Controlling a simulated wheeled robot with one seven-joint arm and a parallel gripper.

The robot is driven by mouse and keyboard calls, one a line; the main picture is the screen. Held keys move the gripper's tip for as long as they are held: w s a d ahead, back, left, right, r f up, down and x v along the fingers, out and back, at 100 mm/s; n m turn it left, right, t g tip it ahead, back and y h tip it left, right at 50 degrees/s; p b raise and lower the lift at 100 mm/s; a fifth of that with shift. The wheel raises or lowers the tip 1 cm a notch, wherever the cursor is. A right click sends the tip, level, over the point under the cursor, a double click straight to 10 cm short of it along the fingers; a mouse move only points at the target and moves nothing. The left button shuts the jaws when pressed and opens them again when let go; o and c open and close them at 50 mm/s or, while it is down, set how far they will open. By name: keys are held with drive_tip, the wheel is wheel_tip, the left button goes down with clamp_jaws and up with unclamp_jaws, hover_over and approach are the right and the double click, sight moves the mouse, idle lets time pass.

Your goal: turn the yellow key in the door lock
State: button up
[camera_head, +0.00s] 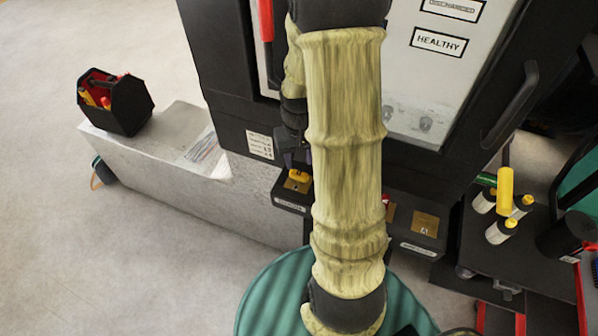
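The yellow key (299,175) shows as a small yellow piece at a brass plate (293,186), low on the front of the dark cabinet (230,80). My gripper (297,160) is dark and sits just above the key, pointing down at it. My pale arm (345,130) runs down the middle of the view and hides the gripper's right side. I cannot tell whether the fingers touch the key or are open or shut around it.
A second brass plate (425,223) is on the ledge at right. A black tool box (115,103) stands on a grey plinth (180,150) at left. A dark cart (520,255) with several yellow-capped bottles is at right. The floor at lower left is clear.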

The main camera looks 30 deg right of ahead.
sight(299, 173)
drive_tip(key=n+p, duration=0.1)
drive_tip(key=n, duration=0.4)
drive_tip(key=shift+r+n, duration=0.15)
drive_tip(key=shift+n, duration=0.25)
drive_tip(key=n+p, duration=0.1)
drive_tip(key=n, duration=0.2)
drive_tip(key=n+p, duration=0.1)
drive_tip(key=shift+f+p, duration=0.25)
drive_tip(key=shift+p, duration=0.05)
drive_tip(key=shift+a+f+n+b, duration=0.1)
drive_tip(key=shift+f+n+b, duration=0.3)
drive_tip(key=shift+f+n, duration=0.15)
drive_tip(key=shift+f+b, duration=1.8)
drive_tip(key=shift+f, duration=0.6)
